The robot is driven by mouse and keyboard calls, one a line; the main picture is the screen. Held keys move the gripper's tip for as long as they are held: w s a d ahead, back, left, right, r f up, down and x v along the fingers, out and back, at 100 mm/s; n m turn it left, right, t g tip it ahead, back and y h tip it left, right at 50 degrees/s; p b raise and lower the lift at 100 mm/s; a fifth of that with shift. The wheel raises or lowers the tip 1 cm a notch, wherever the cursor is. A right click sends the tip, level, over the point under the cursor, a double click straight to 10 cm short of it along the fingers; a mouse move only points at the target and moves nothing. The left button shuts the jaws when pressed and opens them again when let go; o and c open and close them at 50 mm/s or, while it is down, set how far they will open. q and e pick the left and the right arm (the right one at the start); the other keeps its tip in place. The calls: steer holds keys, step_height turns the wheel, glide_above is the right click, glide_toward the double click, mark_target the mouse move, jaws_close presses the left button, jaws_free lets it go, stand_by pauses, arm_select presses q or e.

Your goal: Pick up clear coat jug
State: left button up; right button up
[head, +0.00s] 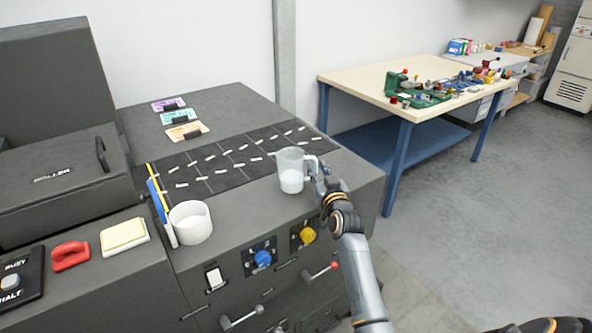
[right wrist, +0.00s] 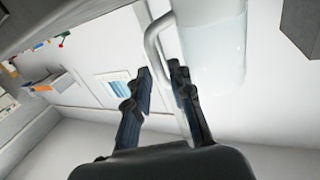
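The clear coat jug (head: 291,180) is a see-through jug with whitish contents, upright at the right end of the dark mat on the grey bench. Its handle is on its right side. My right gripper (head: 317,170) is at that handle. In the right wrist view the jug (right wrist: 215,45) is at the top, and the handle runs down between the fingers of my right gripper (right wrist: 162,82). The fingers are apart, with a gap showing beside the handle; firm contact does not show. My left gripper is not in view.
A white cup (head: 190,223) and thin yellow and blue upright strips (head: 161,207) stand left of the jug. The black mat (head: 215,183) carries several small pale labels. Coloured cards (head: 180,118) lie behind. A wooden-topped table (head: 365,82) with green equipment is at the back right.

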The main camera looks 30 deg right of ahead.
mark_target(316, 161)
steer(key=shift+x, duration=1.35)
jaws_close()
steer(key=shift+r, duration=0.15)
steer(key=shift+r, duration=0.65)
steer(key=s+a+r+b, duration=0.2)
steer(key=s+a+r, duration=0.7)
steer(key=s+r, duration=0.1)
steer(key=shift+s+r+b, duration=0.2)
steer(key=shift+r+b, duration=0.2)
steer(key=shift+r, duration=0.3)
